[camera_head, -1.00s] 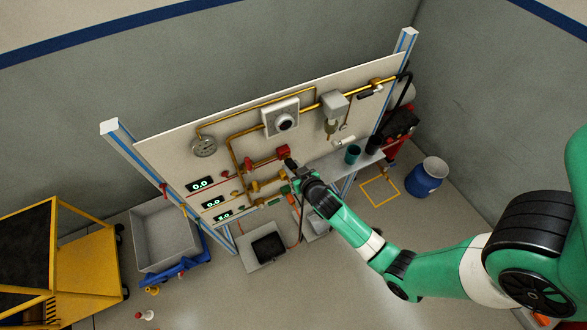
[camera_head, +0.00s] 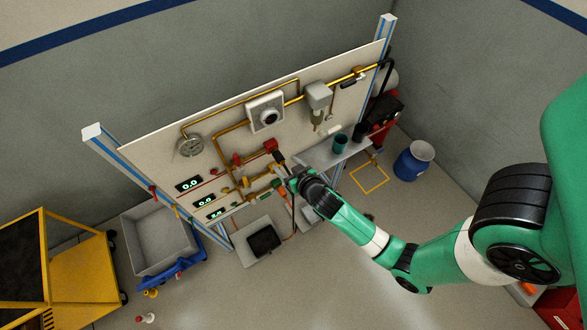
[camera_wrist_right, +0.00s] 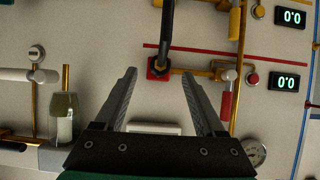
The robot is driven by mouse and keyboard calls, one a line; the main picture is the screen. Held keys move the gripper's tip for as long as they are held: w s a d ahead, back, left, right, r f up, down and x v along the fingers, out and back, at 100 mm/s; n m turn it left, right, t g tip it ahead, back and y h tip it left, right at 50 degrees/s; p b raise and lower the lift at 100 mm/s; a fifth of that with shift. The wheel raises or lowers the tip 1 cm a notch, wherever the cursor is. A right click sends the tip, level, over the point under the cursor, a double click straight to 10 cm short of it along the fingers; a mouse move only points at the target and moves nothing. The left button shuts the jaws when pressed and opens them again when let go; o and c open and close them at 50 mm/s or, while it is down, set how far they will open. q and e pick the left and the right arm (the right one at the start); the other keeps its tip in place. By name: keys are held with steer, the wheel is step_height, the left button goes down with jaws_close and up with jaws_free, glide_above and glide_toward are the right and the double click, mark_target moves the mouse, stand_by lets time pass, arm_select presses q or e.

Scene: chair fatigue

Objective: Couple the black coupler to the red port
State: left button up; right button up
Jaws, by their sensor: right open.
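The red port (camera_head: 271,146) is a red block on the upright panel. It also shows in the right wrist view (camera_wrist_right: 152,73). The black coupler (camera_head: 279,158) is at the red port, and its black hose hangs below. In the right wrist view the coupler (camera_wrist_right: 166,27) reaches the port's face with its brass-coloured end at the red block; how deeply it is seated I cannot tell. My right gripper (camera_head: 292,177) is just off the panel, below and right of the port. Its fingers (camera_wrist_right: 159,74) are spread and empty, with the port framed beyond them. My left gripper is not in view.
The panel also carries brass pipes, a pressure gauge (camera_head: 190,145), a white dial box (camera_head: 266,112) and green-lit displays. A grey bin (camera_head: 157,242) and yellow cart (camera_head: 72,272) stand at left.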

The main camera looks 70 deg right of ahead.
steer(key=v, duration=0.6)
steer(key=shift+s+a+r, duration=0.2)
steer(key=shift+s, duration=0.1)
